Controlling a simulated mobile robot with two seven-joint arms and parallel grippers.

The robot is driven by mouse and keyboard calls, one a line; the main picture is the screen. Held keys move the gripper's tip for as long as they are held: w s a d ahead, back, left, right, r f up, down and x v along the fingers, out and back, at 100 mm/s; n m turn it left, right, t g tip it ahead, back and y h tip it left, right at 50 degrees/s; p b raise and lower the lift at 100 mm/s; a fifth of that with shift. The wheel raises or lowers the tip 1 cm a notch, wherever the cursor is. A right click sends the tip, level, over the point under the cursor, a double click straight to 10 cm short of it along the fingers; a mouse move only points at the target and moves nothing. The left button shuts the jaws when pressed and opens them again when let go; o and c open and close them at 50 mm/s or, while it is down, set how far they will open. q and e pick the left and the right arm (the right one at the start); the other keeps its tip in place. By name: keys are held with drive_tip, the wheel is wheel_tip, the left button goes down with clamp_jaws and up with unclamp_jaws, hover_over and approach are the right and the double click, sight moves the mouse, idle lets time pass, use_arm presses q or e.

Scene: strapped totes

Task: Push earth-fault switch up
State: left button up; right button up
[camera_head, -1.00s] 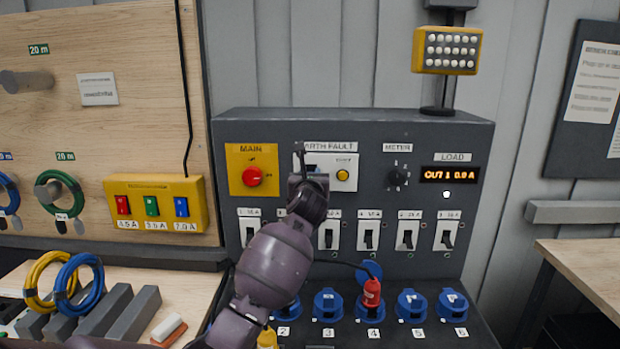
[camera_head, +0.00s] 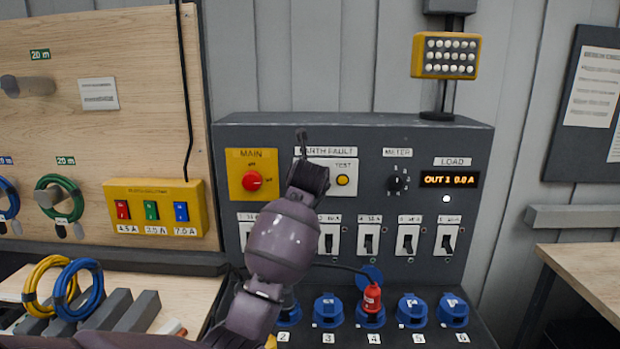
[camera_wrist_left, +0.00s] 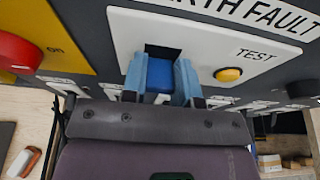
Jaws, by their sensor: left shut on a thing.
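The earth-fault switch is a blue lever (camera_wrist_left: 160,76) in a dark slot of a white plate (camera_wrist_left: 205,45). In the wrist view, my left gripper (camera_wrist_left: 161,90) has its two light-blue fingers shut on the lever, one on each side. In the head view, my left gripper (camera_head: 308,176) is in front of the earth-fault plate (camera_head: 335,165) and hides the lever. The yellow TEST button (camera_head: 343,180) is just right of the gripper, apart from it. My right gripper is not in view.
The red MAIN knob (camera_head: 252,181) on its yellow plate is left of my gripper. A row of white breaker switches (camera_head: 368,241) and blue sockets (camera_head: 412,309) lie below, with a red plug (camera_head: 372,298) in one. The meter knob (camera_head: 397,182) is further right.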

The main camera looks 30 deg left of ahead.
use_arm(q)
drive_tip(key=o, duration=0.9)
drive_tip(key=b+v, duration=0.2)
drive_tip(key=v, duration=0.8)
drive_tip(key=shift+s+d+r, duration=0.2)
drive_tip(key=shift+s, duration=0.1)
